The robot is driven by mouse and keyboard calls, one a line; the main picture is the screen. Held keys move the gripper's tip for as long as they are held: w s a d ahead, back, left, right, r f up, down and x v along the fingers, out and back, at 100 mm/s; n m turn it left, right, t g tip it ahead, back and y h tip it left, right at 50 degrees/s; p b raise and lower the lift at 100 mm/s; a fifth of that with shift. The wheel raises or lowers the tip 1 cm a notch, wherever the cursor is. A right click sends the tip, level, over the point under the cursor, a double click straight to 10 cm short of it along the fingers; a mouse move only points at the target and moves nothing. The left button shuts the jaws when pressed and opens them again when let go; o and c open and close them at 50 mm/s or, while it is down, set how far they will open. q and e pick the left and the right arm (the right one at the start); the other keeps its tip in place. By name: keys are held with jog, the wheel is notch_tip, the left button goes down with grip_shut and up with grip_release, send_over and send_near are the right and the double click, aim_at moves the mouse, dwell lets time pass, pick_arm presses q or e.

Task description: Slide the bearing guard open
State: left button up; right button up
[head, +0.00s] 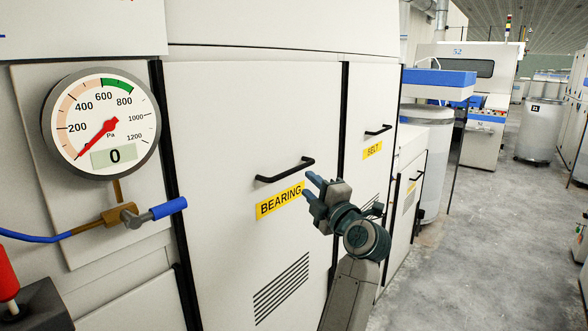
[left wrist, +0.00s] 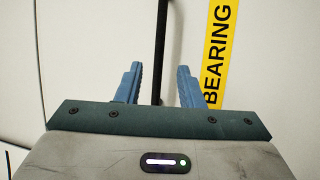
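The bearing guard (head: 235,120) is a tall off-white panel with a black bar handle (head: 285,170) and a yellow BEARING label (head: 280,200). The panel looks shut, flush with its neighbours. My left gripper (head: 309,184) is open, its blue fingers just below and right of the handle's right end in the head view. In the left wrist view, the dark handle (left wrist: 161,45) runs between the two open fingers (left wrist: 158,78), with the label (left wrist: 218,50) to the right. No contact with the handle is visible. My right gripper is not in view.
A pressure gauge (head: 101,124) reading 0 and a blue-handled valve (head: 168,208) are left of the guard. The BELT panel (head: 366,110) with its own handle adjoins on the right. The grey floor (head: 480,240) is clear further right.

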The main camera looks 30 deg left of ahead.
aim_at(295, 171)
pick_arm(q)
jog(key=p+x, duration=0.2)
jog(key=x, duration=0.5)
jog(key=shift+a+r, duration=0.2)
jog(key=shift+w+a, duration=0.25)
jog(key=shift+a, duration=0.05)
jog(key=shift+w+a+p, duration=0.1)
jog(key=shift+a+p, duration=0.15)
jog(key=shift+p, duration=0.05)
grip_shut()
